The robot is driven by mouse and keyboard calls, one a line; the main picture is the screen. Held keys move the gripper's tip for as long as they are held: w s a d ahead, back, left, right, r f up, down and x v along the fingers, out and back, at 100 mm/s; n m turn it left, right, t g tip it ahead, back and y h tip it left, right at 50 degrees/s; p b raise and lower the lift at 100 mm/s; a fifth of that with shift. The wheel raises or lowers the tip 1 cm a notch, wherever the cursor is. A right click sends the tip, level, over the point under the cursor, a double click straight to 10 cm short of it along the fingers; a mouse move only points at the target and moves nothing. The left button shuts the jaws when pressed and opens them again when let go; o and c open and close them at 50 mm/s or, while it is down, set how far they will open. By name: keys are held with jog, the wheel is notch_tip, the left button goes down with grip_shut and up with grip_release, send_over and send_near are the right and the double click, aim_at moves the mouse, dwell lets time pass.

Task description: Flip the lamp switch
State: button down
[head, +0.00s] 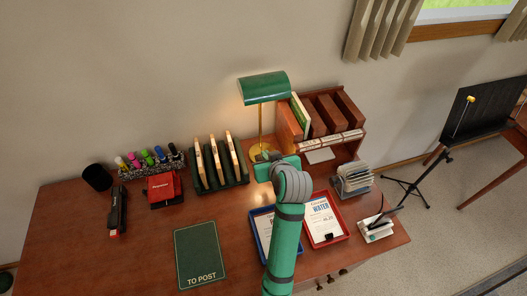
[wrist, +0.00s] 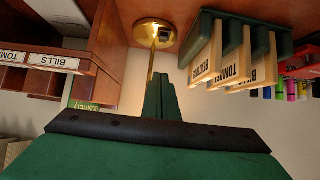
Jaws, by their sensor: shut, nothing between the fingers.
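The desk lamp has a green shade (head: 263,87), a thin brass stem and a round brass base (head: 260,150) at the back of the desk. The wrist view, which is upside down, shows the brass base (wrist: 155,33) with a small dark switch (wrist: 163,35) on it. My gripper (wrist: 161,80) is shut and empty, its green fingers pointing toward the base and overlapping the stem. I see a gap in the picture between fingertips and switch. In the head view my gripper (head: 272,163) is just in front of the base, and the switch is hidden.
A rack with upright wooden dividers (head: 220,168) stands left of the lamp. A wooden shelf organiser (head: 335,115) stands right of it. A blue tray (head: 262,225) and red tray (head: 326,240) lie in front. A green "TO POST" folder (head: 199,250) lies front left.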

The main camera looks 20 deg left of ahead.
jog(key=shift+a, duration=0.1)
send_over(261, 158)
jog(key=s, duration=0.2)
jog(key=f, duration=0.5)
jog(key=shift+w+f, duration=0.2)
jog(key=shift+w, duration=0.05)
jog(key=f, duration=0.3)
jog(key=shift+s+d, duration=0.2)
jog(key=shift+s+d+f, duration=0.15)
jog(key=shift+s+f, duration=0.05)
jog(key=shift+f, duration=0.35)
